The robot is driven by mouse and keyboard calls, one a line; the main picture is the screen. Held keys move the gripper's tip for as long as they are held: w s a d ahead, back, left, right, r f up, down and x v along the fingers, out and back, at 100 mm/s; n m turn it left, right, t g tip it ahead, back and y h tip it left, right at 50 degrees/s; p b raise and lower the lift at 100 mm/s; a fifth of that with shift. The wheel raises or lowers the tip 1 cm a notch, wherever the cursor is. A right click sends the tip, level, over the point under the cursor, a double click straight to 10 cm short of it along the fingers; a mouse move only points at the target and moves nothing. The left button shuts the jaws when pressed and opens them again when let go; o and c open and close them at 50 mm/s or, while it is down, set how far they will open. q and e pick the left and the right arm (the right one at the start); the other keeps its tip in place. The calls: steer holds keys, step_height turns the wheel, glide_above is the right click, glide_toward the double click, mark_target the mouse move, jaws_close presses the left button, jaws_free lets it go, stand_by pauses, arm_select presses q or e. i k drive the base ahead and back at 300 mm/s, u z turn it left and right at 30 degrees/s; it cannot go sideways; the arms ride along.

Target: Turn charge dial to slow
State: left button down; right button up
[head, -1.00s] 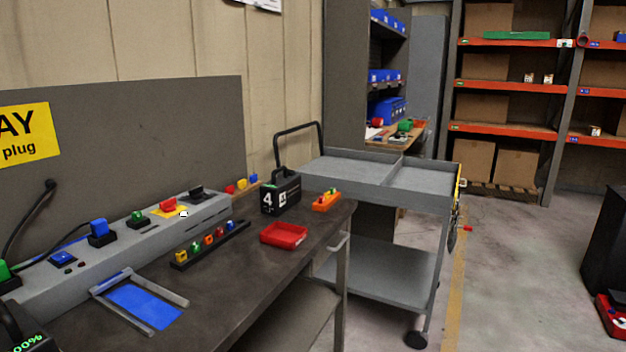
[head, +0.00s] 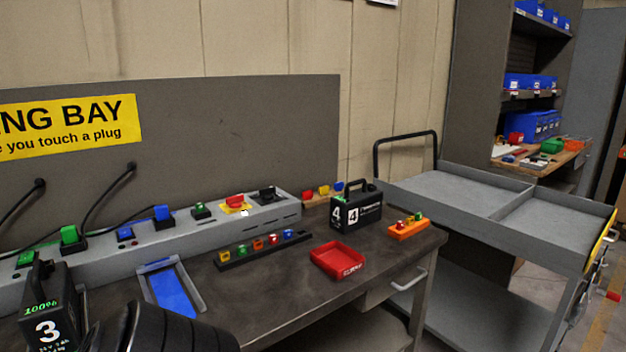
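A grey charging console (head: 150,232) runs along the back of the bench. At its right end is a black control (head: 268,193), which looks like a dial; its setting is too small to read. Left of it a red switch (head: 235,201) sits on a yellow plate. A dark rounded part, probably of my own arm, shows at the bottom left. Neither of my grippers is in view.
Battery 3 (head: 50,310), showing 100%, stands at the left, and battery 4 (head: 354,208) at the right. A blue-floored cradle (head: 172,290), a rack of coloured plugs (head: 262,249) and a red tray (head: 337,260) lie between. A grey cart (head: 440,190) stands right.

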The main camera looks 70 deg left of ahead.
mark_target(267, 194)
steer(key=i, duration=2.25)
steer(key=u, duration=3.95)
